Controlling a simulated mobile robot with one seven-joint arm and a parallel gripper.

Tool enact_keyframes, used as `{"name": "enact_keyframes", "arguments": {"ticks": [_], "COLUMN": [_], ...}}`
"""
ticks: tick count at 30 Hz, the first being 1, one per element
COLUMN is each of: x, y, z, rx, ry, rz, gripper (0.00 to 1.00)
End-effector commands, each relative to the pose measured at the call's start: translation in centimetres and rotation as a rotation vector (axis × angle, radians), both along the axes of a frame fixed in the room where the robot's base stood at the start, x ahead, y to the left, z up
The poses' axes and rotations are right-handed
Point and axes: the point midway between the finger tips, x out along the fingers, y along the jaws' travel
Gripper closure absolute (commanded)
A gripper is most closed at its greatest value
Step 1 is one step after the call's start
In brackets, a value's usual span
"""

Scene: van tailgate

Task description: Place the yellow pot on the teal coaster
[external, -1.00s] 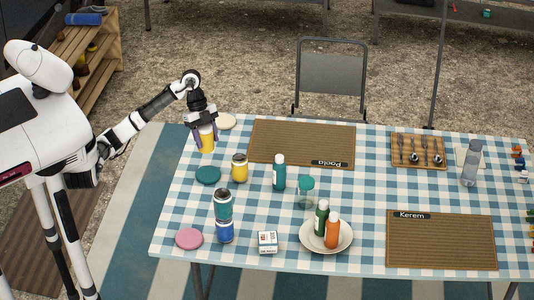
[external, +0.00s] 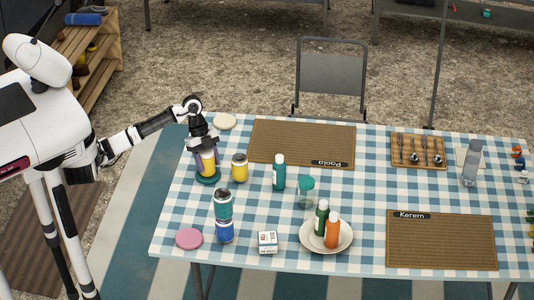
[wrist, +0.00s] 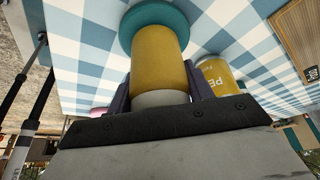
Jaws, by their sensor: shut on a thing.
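The yellow pot (external: 207,161) is upright between the fingers of my gripper (external: 207,158), at the left end of the table. The teal coaster (external: 208,179) is directly under it, partly hidden by the pot. In the wrist view the pot (wrist: 160,58) sits between both fingers of my gripper (wrist: 160,88). The coaster (wrist: 187,20) shows around the pot's far end there. I cannot tell whether the pot's base touches the coaster or hangs just above it.
A second yellow jar (external: 239,170) stands close on the right; it also shows in the wrist view (wrist: 216,76). A cream coaster (external: 225,121) lies behind.

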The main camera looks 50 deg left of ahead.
Motion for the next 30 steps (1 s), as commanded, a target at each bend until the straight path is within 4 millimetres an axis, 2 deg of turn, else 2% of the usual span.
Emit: {"name": "enact_keyframes", "arguments": {"ticks": [3, 4, 9, 20, 23, 30], "x": [0.0, 0.0, 0.0, 0.0, 0.1, 0.1], "y": [0.0, 0.0, 0.0, 0.1, 0.6, 2.6], "z": [-0.4, -0.3, -0.3, 0.3, 1.5, 6.3], "rx": [0.0, 0.0, 0.0, 0.0, 0.0, 0.002], "ry": [0.0, 0.0, 0.0, -0.001, -0.002, -0.003], "rz": [-0.001, -0.001, -0.001, 0.0, 0.0, -0.001], "gripper": [0.74, 0.46, 0.27, 0.27, 0.27, 0.27]}}
